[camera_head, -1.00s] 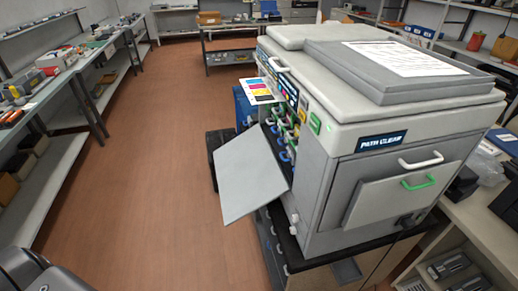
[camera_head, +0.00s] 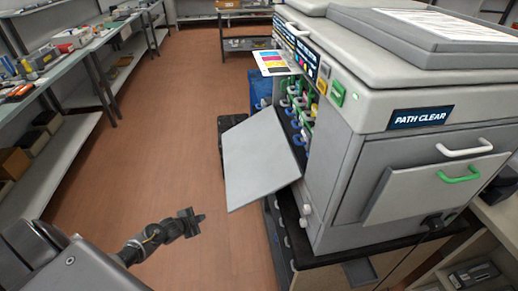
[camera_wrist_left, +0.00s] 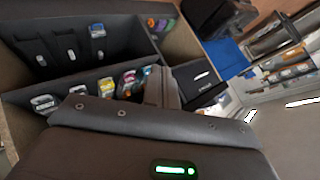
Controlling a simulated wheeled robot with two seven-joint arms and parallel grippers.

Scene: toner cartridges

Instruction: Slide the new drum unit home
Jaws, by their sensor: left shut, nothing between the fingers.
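The grey printer (camera_head: 375,160) fills the right of the head view. Its front door (camera_head: 262,157) hangs open, tilted out over the floor. In the open front, several blue, green, yellow and white handles (camera_head: 298,105) show; I cannot tell which belongs to the drum unit. My left gripper (camera_head: 201,218) is shut and empty, low in front of the door and apart from it. In the left wrist view its dark fingers (camera_wrist_left: 162,85) are before a dark divided container (camera_wrist_left: 60,85) holding several units with coloured ends (camera_wrist_left: 138,80). My right gripper is out of view.
A shelf bench (camera_head: 75,60) with small parts runs along the left. A blue bin (camera_head: 261,90) stands behind the door. A colour sheet (camera_head: 275,62) sticks out from the printer. A "PATH CLEAR" sign (camera_head: 420,117) is on the printer's side. The brown floor (camera_head: 170,130) is free.

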